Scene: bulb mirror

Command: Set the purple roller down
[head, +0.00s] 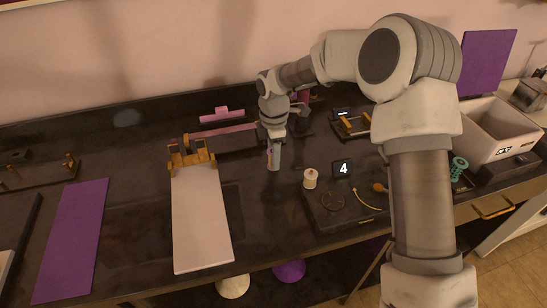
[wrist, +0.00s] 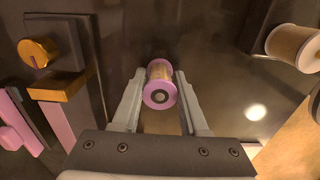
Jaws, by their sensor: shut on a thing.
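The purple roller (wrist: 160,96) has pink-purple ends and a tan middle. In the wrist view it sits between the two fingers of my gripper (wrist: 160,100), which are shut on it, with one round end facing the camera. In the head view my gripper (head: 273,163) points down over the dark worktop, right of the wooden-ended white board. Only a sliver of the roller shows there beside the fingers. I cannot tell whether the roller touches the worktop.
A white board (head: 201,222) with a wooden clamp (head: 192,157) lies left. Dark worktop (head: 262,215) is bare in front of my gripper.

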